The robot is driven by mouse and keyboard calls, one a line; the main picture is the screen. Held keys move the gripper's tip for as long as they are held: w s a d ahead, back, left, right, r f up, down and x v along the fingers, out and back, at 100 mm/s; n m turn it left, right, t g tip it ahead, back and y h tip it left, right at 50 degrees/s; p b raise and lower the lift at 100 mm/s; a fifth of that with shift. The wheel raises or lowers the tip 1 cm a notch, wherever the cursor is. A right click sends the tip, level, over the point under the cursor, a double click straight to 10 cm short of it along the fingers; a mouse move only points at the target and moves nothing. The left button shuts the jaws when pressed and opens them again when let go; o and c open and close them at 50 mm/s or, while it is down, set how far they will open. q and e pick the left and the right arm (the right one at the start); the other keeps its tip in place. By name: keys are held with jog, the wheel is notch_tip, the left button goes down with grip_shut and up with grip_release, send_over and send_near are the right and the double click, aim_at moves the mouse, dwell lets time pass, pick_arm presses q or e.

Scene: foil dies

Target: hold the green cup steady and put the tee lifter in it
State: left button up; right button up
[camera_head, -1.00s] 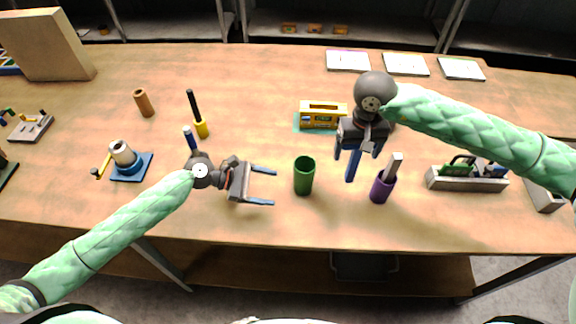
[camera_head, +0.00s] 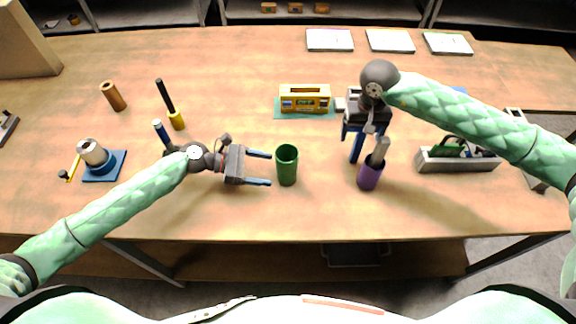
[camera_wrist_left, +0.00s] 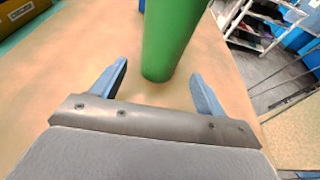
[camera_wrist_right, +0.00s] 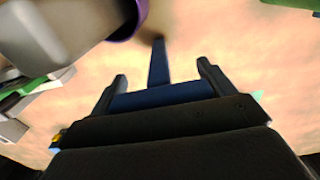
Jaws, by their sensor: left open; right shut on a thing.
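The green cup (camera_head: 287,166) stands upright near the table's front middle. In the left wrist view the cup (camera_wrist_left: 170,40) rises just beyond my left fingertips. My left gripper (camera_head: 270,169) is open and level, its fingertips pointing at the cup with a small gap; the cup lies centred ahead of them. My right gripper (camera_head: 366,133) is shut on the blue tee lifter (camera_head: 356,149), whose stem hangs down above the table, right of the cup. In the right wrist view the tee lifter's bar (camera_wrist_right: 160,95) lies between the fingers and its stem points away.
A purple cup (camera_head: 370,176) with a grey handle standing in it is close to the right gripper. A yellow box (camera_head: 304,97) on a teal mat is behind. A grey tray (camera_head: 458,164) lies right. A blue-based stand (camera_head: 104,167) and a yellow-black tool (camera_head: 176,119) are left.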

aim_at(278, 170)
pick_arm(q)
jog(key=p+x, duration=0.1)
jog(key=x, duration=0.3)
jog(key=shift+d, duration=0.4)
pick_arm(e)
jog(key=shift+r, duration=0.5)
pick_arm(q)
jog(key=shift+x, duration=0.75)
pick_arm(e)
jog(key=shift+r, duration=0.15)
pick_arm(q)
jog(key=shift+f, duration=0.15)
jog(key=c, duration=0.7)
pick_arm(e)
jog(key=shift+a, duration=0.1)
